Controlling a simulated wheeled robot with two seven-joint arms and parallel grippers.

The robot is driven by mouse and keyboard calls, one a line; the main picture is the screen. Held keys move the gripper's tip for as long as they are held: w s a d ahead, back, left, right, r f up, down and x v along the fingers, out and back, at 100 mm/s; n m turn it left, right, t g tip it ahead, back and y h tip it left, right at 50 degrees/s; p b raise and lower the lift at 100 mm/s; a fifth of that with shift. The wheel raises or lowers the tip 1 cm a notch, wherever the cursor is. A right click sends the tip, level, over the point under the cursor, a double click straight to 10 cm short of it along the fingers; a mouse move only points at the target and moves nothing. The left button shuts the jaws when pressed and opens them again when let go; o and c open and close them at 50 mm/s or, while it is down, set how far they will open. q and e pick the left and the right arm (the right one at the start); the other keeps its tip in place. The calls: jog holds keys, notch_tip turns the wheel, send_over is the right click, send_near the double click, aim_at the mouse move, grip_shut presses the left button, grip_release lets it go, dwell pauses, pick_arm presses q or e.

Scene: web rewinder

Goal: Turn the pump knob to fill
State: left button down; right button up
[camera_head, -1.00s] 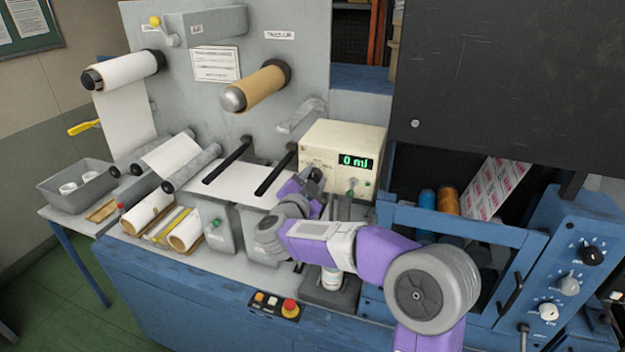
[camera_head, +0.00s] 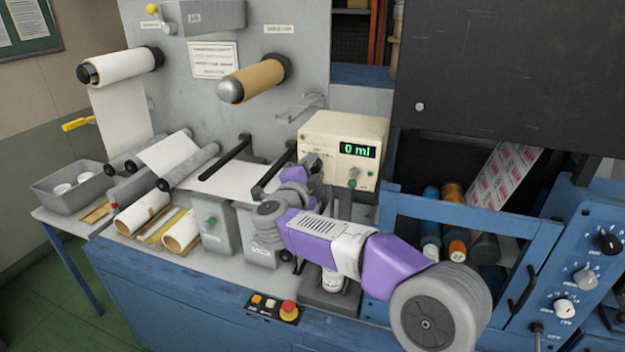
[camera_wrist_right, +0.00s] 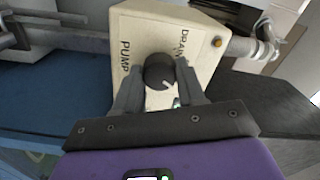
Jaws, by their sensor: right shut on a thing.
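The pump box (camera_head: 325,128) is a cream box on the machine top with a green "0 ml" display (camera_head: 357,151); its cream panel also fills the upper middle of the right wrist view (camera_wrist_right: 188,40). The pump knob (camera_wrist_right: 159,70) is round and black with a white pointer line, beside the words "PUMP" and "DRAIN". My right gripper (camera_wrist_right: 160,88) is shut on the knob, one finger at each side. In the head view my right gripper (camera_head: 312,166) is at the box's left front and hides the knob. A fill label is not readable. My left gripper is out of view.
A green-tipped switch (camera_head: 354,173) sits on the box front. An emergency stop button (camera_head: 289,308) is on the front edge. A blue frame (camera_head: 470,218) stands right.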

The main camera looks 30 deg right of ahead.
jog(key=shift+f+m+b, duration=0.1)
jog(key=shift+m+b, duration=1)
jog(key=shift+m, duration=0.3)
jog(key=o, duration=1.1)
jog(key=shift+c, duration=0.2)
jog(key=v, duration=0.7)
jog(key=shift+s+a+b, duration=0.2)
jog(key=shift+s+b, duration=0.05)
jog(key=shift+b, duration=0.1)
jog(key=shift+w, duration=0.1)
